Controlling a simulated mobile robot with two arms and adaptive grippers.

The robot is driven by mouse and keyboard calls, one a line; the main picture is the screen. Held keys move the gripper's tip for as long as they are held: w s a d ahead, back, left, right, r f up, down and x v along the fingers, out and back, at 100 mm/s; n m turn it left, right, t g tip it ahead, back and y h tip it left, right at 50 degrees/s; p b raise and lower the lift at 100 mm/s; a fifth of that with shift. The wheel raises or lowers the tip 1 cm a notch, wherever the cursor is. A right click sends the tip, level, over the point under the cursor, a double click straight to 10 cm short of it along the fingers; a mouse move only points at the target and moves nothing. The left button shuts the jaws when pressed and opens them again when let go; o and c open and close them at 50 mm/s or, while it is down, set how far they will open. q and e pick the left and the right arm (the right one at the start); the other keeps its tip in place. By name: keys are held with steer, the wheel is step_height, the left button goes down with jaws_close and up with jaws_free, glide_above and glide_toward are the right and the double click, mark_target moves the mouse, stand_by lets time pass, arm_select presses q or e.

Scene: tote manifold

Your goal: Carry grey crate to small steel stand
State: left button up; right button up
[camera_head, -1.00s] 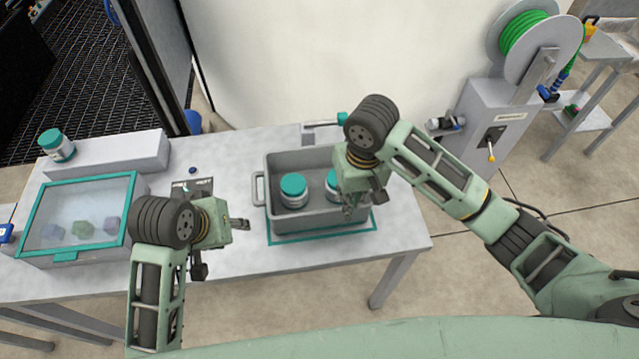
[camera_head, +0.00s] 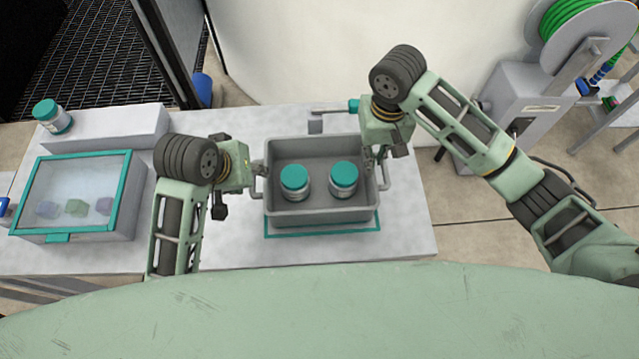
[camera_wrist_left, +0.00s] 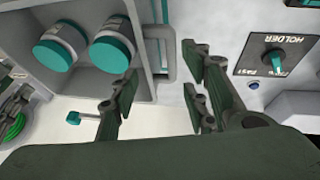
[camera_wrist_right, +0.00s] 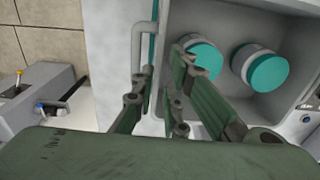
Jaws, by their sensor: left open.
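The grey crate (camera_head: 318,217) stands on the table, on a teal-outlined mat, with two teal-lidded jars (camera_head: 294,181) (camera_head: 343,178) inside. It has a bar handle at each end. My left gripper (camera_head: 257,172) is open at the crate's left handle (camera_wrist_left: 162,33), which lies ahead between its spread fingers in the left wrist view. My right gripper (camera_head: 376,158) is at the right handle (camera_wrist_right: 146,45); its fingers are apart on either side of the handle's line in the right wrist view. I cannot tell whether either touches. A grey legged stand (camera_head: 606,125) is partly visible at far right.
A teal-framed clear-lidded box (camera_head: 75,195) with coloured pieces sits at left. Behind it is a grey block (camera_head: 110,140) bearing a jar (camera_head: 52,116). A hose reel (camera_head: 580,40) on a grey cabinet stands at right. Floor shows between table and cabinet.

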mark_target(366, 186)
arm_select(q)
steer(key=x, duration=0.7)
arm_select(e)
step_height(366, 186, down, 11)
steer(key=shift+r, duration=0.2)
arm_select(q)
steer(key=c, duration=0.3)
arm_select(e)
jaws_close()
arm_select(q)
steer(key=c, duration=0.8)
